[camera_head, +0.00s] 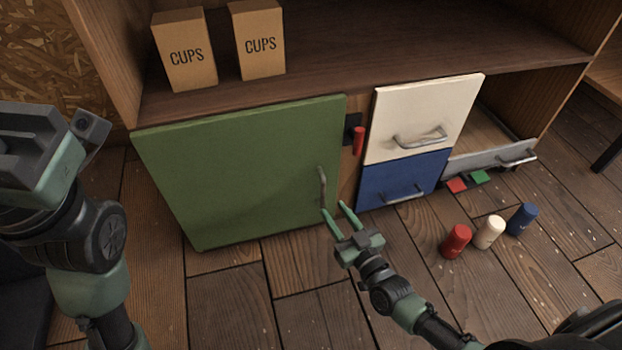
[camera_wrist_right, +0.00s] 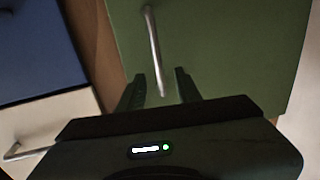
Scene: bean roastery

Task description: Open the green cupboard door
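The green cupboard door (camera_head: 240,165) is at the lower left of the cabinet and looks shut. Its metal bar handle (camera_head: 322,188) stands upright near the door's right edge. The handle also shows in the right wrist view (camera_wrist_right: 154,45). My right gripper (camera_head: 334,208) is open at the lower end of the handle. In the wrist view its fingers (camera_wrist_right: 160,78) lie on either side of the handle's lower end, with gaps visible; contact is not clear. My left arm is at the left edge; its gripper's fingers do not show.
A red lever (camera_head: 358,141) on a black mount sits right of the door. A cream drawer (camera_head: 415,115) and a blue drawer (camera_head: 400,182) are beside it. A grey-fronted drawer (camera_head: 485,160) is low at right. Red (camera_head: 456,241), cream (camera_head: 489,232) and blue (camera_head: 522,219) canisters stand on the floor.

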